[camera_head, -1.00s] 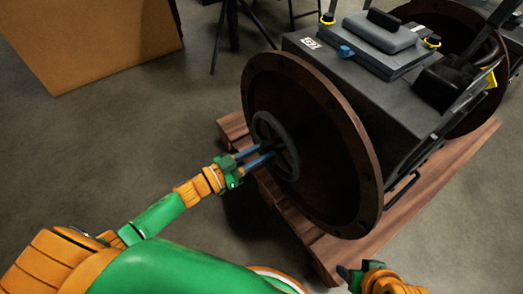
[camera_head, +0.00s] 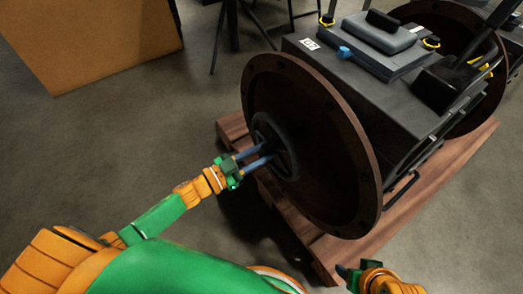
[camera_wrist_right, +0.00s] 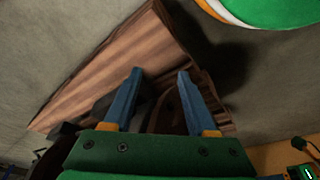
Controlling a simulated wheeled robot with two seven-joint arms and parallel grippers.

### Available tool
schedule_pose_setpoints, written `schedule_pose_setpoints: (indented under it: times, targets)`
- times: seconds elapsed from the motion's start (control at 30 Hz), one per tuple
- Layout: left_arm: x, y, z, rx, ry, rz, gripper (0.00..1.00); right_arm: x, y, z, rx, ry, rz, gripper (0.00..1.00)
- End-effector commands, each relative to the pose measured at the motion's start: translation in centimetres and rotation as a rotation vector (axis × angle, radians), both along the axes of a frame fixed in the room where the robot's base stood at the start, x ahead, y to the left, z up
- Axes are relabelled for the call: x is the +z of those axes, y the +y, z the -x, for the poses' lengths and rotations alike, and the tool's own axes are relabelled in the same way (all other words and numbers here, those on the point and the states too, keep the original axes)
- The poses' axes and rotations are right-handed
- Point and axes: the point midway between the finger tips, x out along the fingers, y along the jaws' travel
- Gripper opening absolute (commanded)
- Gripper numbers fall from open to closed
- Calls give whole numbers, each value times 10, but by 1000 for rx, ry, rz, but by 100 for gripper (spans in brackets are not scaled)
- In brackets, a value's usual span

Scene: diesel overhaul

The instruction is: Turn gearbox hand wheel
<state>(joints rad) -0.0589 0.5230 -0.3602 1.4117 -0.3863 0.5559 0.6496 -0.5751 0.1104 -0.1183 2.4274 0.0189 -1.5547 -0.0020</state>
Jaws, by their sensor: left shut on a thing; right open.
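The black hand wheel (camera_head: 289,157) sits at the middle of the big dark brown round flange (camera_head: 345,150) on the near end of the grey gearbox (camera_head: 375,85). My left gripper (camera_head: 265,156) reaches in from the left and is shut on the hand wheel near its hub; the exact contact of its blue fingers is hard to see against the dark wheel. My right gripper (camera_head: 350,272) is at the bottom right, below the flange and away from the wheel. In the right wrist view its two blue fingers (camera_wrist_right: 157,95) are apart with nothing between them.
The gearbox rests on a wooden pallet (camera_head: 440,175), which also shows in the right wrist view (camera_wrist_right: 110,70). A tan box (camera_head: 90,40) stands at the upper left, with thin dark stand legs (camera_head: 218,40) beside it. The floor left of the pallet is clear.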

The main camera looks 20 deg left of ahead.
Motion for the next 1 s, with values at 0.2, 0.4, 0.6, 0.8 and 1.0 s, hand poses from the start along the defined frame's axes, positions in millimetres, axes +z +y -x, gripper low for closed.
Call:
schedule_pose_setpoints:
  times: [0.2, 0.4, 0.6, 0.8, 1.0]
  targets:
    - [-1, -1, 2, 1, -119, -159, 0, -5, 0, -5, 0, -4, 2, 57]
    - [-3, -3, 3, 0, -237, -309, 0, -10, 0, -6, 0, -1, 2, 57]
    - [-4, -4, 4, -1, -353, -459, 0, -11, 0, -5, 1, 3, 2, 57]
    - [-6, -6, 5, -1, -465, -600, 0, -10, 0, -2, 1, 13, 2, 57]
    - [-7, -6, 6, -1, -559, -721, 0, -3, 1, 0, 1, 6, 0, 57]
